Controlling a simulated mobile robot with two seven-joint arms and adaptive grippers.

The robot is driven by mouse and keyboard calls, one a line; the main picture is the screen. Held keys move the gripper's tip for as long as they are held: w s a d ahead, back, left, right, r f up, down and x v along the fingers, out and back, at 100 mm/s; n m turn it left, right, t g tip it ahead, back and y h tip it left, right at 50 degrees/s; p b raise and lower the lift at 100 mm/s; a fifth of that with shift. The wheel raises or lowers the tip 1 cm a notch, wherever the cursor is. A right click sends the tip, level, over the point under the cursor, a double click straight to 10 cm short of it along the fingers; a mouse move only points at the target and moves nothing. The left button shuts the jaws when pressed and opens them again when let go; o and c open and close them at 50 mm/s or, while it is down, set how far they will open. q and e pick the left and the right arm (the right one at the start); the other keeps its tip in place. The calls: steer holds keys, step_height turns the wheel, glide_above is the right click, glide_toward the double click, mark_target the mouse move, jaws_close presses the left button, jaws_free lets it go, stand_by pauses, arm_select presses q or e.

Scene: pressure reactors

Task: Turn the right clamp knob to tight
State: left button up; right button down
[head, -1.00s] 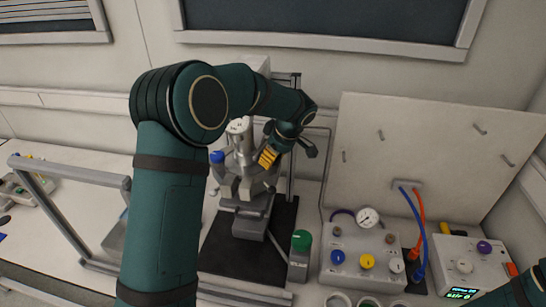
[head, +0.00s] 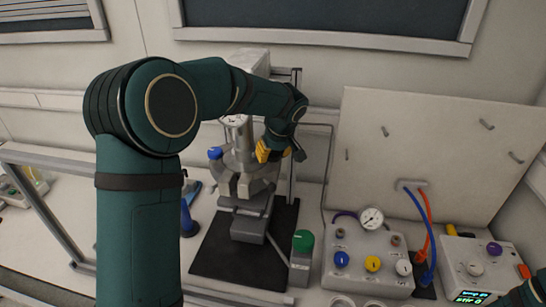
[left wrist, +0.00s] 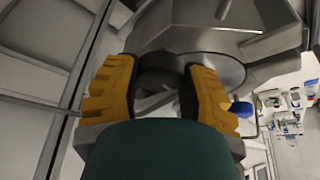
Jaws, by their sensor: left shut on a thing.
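The pressure reactor (head: 240,160) stands on a black mat at the middle of the bench. My left gripper (head: 266,152) is at the right side of its clamp ring, with yellow fingertips. In the left wrist view the left gripper's fingers (left wrist: 157,90) are on either side of a dark, round knob (left wrist: 158,72), the right clamp knob, and are shut on it. In the head view this knob is hidden by the gripper. A blue knob (head: 215,153) shows on the left of the clamp; it also shows in the left wrist view (left wrist: 241,109). My right gripper is out of view.
Further right are a grey panel box with a gauge (head: 371,218), colored knobs and hoses, and a controller box (head: 475,265). A metal rail frame (head: 45,215) is at the left.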

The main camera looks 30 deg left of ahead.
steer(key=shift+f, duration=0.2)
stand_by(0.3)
arm_select(q)
steer(key=o, duration=1.2)
steer(key=v, duration=1.2)
steer(key=shift+a+f, duration=0.1)
steer(key=shift+a, duration=0.05)
